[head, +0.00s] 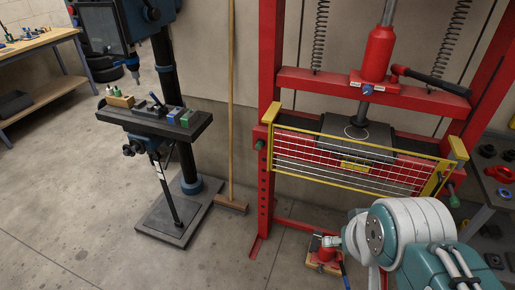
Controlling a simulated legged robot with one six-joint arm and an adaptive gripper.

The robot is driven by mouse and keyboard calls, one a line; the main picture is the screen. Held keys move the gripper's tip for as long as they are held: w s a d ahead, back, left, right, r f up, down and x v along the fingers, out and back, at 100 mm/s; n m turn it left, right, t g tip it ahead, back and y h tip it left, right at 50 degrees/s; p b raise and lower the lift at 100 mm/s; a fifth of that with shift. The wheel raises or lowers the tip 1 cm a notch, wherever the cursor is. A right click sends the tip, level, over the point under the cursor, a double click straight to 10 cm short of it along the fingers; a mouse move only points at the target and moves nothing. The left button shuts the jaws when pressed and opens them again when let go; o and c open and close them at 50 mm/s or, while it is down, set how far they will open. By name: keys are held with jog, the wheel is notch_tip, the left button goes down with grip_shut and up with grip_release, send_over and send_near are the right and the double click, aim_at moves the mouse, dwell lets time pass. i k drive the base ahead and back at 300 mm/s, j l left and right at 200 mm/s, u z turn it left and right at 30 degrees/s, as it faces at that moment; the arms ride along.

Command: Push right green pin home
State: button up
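The right green pin (454,201) shows as a small green knob at the lower right of the red press frame, just below the right end of the yellow mesh guard (350,165). How deep it sits cannot be told from here. A second green pin (259,145) shows at the left post. My arm rises at the bottom right, in front of the press and left of the right pin, apart from it in the picture.
The red press (267,185) has a red jack (377,55) with a black lever above its bed. A drill press (165,125) and a broom (231,100) stand to the left. A bench with parts (497,185) is at the right edge. The floor at front left is clear.

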aim_at(455, 201)
jog(key=z, duration=1.5)
